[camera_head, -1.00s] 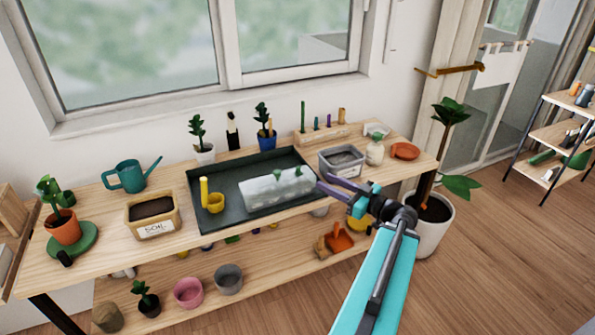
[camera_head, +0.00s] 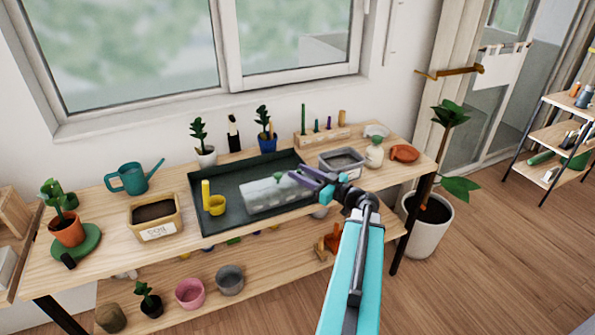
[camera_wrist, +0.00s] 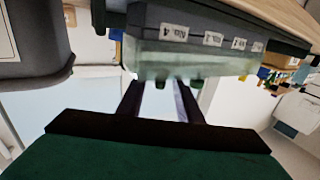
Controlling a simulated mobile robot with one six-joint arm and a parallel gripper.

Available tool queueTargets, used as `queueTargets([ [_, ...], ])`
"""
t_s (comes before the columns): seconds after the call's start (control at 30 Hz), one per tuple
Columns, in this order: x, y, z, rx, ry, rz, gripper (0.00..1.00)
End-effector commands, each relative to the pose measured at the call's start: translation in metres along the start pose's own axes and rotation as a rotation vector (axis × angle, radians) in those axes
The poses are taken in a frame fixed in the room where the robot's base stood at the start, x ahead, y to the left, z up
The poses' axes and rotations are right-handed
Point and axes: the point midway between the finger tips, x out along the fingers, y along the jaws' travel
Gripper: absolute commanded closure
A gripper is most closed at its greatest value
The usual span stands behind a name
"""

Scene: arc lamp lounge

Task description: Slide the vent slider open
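A propagator box with a pale, see-through cover (camera_head: 272,195) lies in the dark tray (camera_head: 215,232). I cannot clearly make out the vent slider on it; a small green spot shows at its top edge. In the wrist view, which looks upside down, the cover (camera_wrist: 190,65) hangs from a grey labelled base (camera_wrist: 225,22), with small greenish bumps on it. My gripper (camera_head: 306,178), with purple fingers, is at the right end of the cover, and contact cannot be told. In the wrist view its dark fingers (camera_wrist: 160,98) stand apart with nothing between them.
A grey bin (camera_head: 341,162) stands right behind my gripper. A soil box (camera_head: 153,226) and teal watering can (camera_head: 131,179) are further left. Potted plants and a wooden rack (camera_head: 322,136) line the back.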

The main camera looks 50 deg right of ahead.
Motion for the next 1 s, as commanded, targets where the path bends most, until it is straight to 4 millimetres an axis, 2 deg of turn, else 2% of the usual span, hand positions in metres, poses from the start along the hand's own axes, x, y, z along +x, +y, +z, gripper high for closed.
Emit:
queueTargets([
  [0.2, 0.0125, 0.0002, -0.0001, 0.0, 0.0, 0.001, 0.67],
  [0.5, 0.0132, 0.0003, 0.0001, 0.0, 0.0, 0.002, 0.67],
  [0.53, 0.0131, 0.0003, 0.0001, 0.0, 0.0, 0.002, 0.69],
  [0.7, 0.0129, 0.0005, 0.0, 0.0, 0.0, 0.002, 0.98],
  [0.73, 0.0129, 0.0005, 0.0, 0.0, 0.0, 0.002, 1.0],
  [1.0, 0.0131, 0.0007, 0.0004, 0.0, 0.0, 0.001, 1.0],
])
